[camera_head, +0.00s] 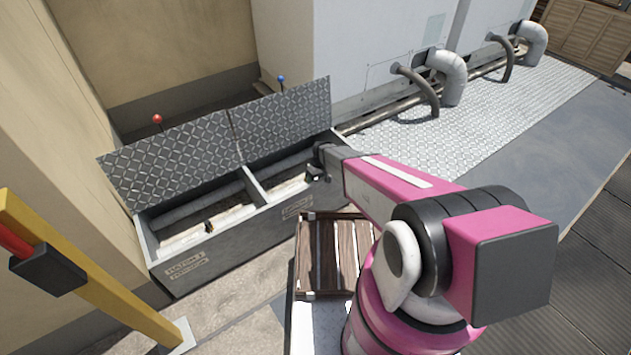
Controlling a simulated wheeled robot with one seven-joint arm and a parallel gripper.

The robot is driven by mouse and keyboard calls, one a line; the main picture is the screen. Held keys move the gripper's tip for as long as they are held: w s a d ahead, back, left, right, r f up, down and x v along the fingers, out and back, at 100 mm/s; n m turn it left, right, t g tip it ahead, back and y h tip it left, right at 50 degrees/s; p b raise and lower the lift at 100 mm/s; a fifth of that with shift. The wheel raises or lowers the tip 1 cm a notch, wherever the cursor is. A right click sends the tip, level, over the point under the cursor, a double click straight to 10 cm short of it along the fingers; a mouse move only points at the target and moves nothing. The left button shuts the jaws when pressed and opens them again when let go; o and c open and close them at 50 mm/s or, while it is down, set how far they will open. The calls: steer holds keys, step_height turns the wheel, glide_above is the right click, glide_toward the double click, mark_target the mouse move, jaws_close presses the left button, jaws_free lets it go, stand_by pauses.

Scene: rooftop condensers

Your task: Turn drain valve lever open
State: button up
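A lever with a red knob (157,118) stands behind the left raised lid of a long grey box. A lever with a blue knob (281,78) stands behind the right raised lid. Their lower parts are hidden by the lids, and I cannot tell which one is the drain valve lever. My pink arm reaches in from the right. My gripper (316,172) is small and dark at the right end of the box's right compartment, apart from both knobs. I cannot tell whether its fingers are open or touch anything.
The grey box (235,240) has two compartments holding pipes and pale wrapped pieces. Its patterned lids (170,160) stand open. A slatted wooden crate (308,258) is in front. A yellow post (95,285) stands at left. Large pipes (452,75) leave the units at right.

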steer(key=shift+f, duration=0.3)
jaws_close()
steer(key=n, duration=0.1)
steer(key=w+d+n, duration=0.1)
steer(key=n, duration=0.2)
steer(key=shift+w+d+n+g+h, duration=0.25)
steer(key=shift+w+n+g+h, duration=0.05)
steer(key=shift+w, duration=0.05)
jaws_free()
